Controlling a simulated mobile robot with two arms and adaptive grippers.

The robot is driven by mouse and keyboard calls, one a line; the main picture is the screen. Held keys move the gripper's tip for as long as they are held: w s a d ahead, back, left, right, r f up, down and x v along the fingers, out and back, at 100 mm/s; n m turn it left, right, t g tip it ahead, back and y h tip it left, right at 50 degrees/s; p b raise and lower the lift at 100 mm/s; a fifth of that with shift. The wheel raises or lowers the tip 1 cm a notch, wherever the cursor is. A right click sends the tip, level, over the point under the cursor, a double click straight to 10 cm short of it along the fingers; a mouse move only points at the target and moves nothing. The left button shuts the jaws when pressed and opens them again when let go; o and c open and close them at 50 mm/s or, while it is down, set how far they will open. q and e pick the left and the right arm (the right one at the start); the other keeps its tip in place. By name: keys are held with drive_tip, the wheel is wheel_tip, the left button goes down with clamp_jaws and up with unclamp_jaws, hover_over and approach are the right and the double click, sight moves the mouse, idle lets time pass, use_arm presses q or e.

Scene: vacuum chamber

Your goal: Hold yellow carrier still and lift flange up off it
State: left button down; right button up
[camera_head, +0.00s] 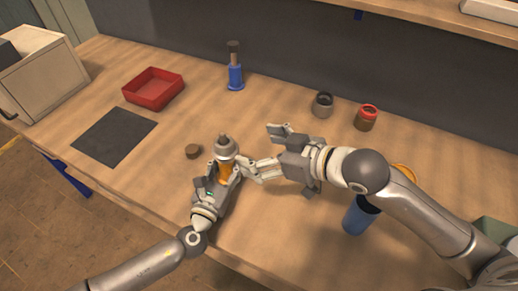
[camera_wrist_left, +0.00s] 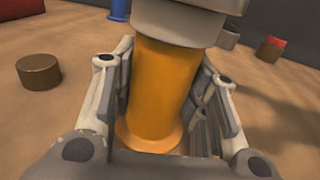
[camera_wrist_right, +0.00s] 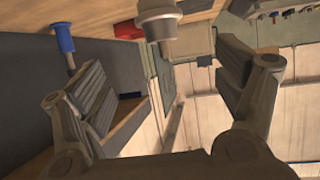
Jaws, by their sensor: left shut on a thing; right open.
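The yellow carrier (camera_head: 225,171) stands near the front middle of the bench in the head view, and its yellow column (camera_wrist_left: 158,88) fills the middle of the left wrist view. The grey flange (camera_head: 226,149) sits on top of the carrier; its underside shows in the left wrist view (camera_wrist_left: 180,20), and it is also at the top of the right wrist view (camera_wrist_right: 158,22). My left gripper (camera_wrist_left: 158,75) is shut around the carrier's column, below the flange. My right gripper (camera_head: 262,151) is open and empty, just right of the flange, fingers pointing left towards it.
A small brown disc (camera_head: 193,151) lies left of the carrier. A red tray (camera_head: 153,88), dark mat (camera_head: 114,136) and blue-based post (camera_head: 235,75) stand farther back and left. Two jars (camera_head: 322,105) (camera_head: 366,118) stand behind my right arm, and a blue cylinder (camera_head: 357,217) in front.

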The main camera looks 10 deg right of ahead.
sight(227, 143)
drive_tip(key=x, duration=1.1)
drive_tip(key=shift+w+a, duration=0.2)
drive_tip(key=shift+a, duration=0.25)
drive_tip(key=c, duration=1.1)
drive_tip(key=shift+r, duration=4.15)
drive_tip(key=shift+c, duration=0.5)
use_arm(q)
drive_tip(key=c, duration=0.8)
unclamp_jaws()
drive_tip(key=shift+o, duration=0.2)
